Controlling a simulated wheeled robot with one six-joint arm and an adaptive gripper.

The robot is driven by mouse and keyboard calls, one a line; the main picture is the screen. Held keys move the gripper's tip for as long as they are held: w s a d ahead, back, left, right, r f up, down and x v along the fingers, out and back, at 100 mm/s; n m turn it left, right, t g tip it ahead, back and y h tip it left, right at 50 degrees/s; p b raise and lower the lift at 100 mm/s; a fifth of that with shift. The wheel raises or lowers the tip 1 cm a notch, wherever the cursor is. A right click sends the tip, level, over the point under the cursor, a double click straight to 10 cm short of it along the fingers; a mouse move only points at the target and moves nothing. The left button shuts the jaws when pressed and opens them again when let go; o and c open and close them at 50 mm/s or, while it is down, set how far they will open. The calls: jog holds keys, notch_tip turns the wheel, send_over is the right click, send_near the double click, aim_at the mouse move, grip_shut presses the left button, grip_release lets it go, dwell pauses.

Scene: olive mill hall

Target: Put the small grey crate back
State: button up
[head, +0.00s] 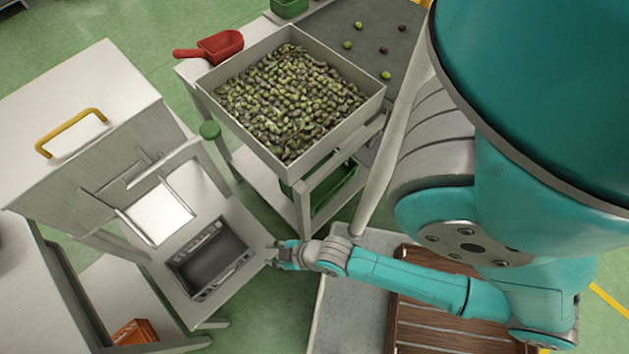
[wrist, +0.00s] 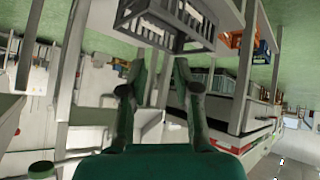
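The small grey crate (head: 212,262) is empty, with slotted walls and a dark inside. It sits on the pale shelf (head: 172,283) at the front of a light-grey machine. In the wrist view the crate (wrist: 170,22) is at the top, just beyond the fingertips. My gripper (head: 276,256) is just right of the crate's right wall. In the wrist view its two green fingers (wrist: 158,66) are spread with a gap between them, and I see nothing held. I cannot tell whether a fingertip touches the crate.
The machine (head: 80,110) has a yellow handle and a pale chute (head: 160,212) above the crate. A tray of olives (head: 290,100) and a red scoop (head: 213,47) are on a stand behind. An orange crate (head: 135,332) is low at left. Wooden slats (head: 450,330) lie at right.

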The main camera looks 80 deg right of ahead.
jog(key=s+r+m+t, duration=0.1)
jog(key=s+r, duration=0.3)
jog(key=r, duration=0.4)
jog(key=s+a+r+m+t, duration=0.1)
jog(key=s+r, duration=0.3)
jog(key=r, duration=0.4)
jog(key=s+r+t, duration=0.3)
jog(key=s+r, duration=0.1)
jog(key=r, duration=0.3)
jog(key=shift+a+r+m, duration=0.35)
jog(key=shift+r+m, duration=0.05)
jog(key=shift+s, duration=0.1)
